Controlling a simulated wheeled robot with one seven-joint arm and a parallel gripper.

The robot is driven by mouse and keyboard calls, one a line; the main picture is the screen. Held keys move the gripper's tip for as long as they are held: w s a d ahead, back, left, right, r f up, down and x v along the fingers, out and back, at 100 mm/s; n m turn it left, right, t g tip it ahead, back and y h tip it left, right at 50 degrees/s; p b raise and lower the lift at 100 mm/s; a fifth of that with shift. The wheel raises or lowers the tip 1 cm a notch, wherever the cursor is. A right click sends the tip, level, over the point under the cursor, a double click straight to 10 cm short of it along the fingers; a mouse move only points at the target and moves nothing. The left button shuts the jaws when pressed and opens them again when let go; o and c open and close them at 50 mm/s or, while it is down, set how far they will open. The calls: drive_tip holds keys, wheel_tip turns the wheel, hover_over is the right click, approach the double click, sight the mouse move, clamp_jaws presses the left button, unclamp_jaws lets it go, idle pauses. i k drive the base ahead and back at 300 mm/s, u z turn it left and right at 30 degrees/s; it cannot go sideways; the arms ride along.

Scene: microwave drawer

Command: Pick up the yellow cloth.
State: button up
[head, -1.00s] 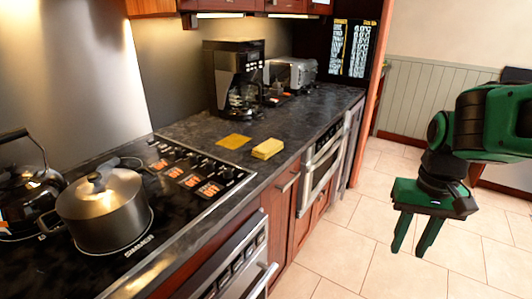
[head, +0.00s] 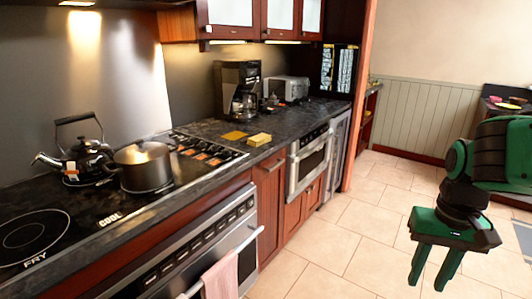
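A flat, thin yellow piece (head: 234,135), which looks like the yellow cloth, lies on the dark countertop just past the stove controls. A thicker yellow block (head: 259,139), like a sponge or folded cloth, lies just to its right, near the counter's front edge. My gripper (head: 428,286) hangs at the right over the tiled floor, fingers down, apart and empty. It is well away from both yellow things. Nothing hides them.
A steel pot (head: 143,167) and a kettle (head: 83,160) stand on the stove. A coffee maker (head: 237,90) and a toaster (head: 288,89) stand behind the yellow things. A pink towel (head: 221,277) hangs on the oven handle. The tiled floor (head: 350,222) is clear.

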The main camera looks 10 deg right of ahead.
sight(257, 141)
drive_tip(key=z, duration=0.35)
drive_tip(key=i, duration=0.35)
drive_tip(key=z, duration=0.6)
drive_tip(key=i, duration=1.2)
drive_tip(key=u, duration=0.4)
drive_tip(key=i, duration=1.3)
drive_tip(key=u, duration=0.7)
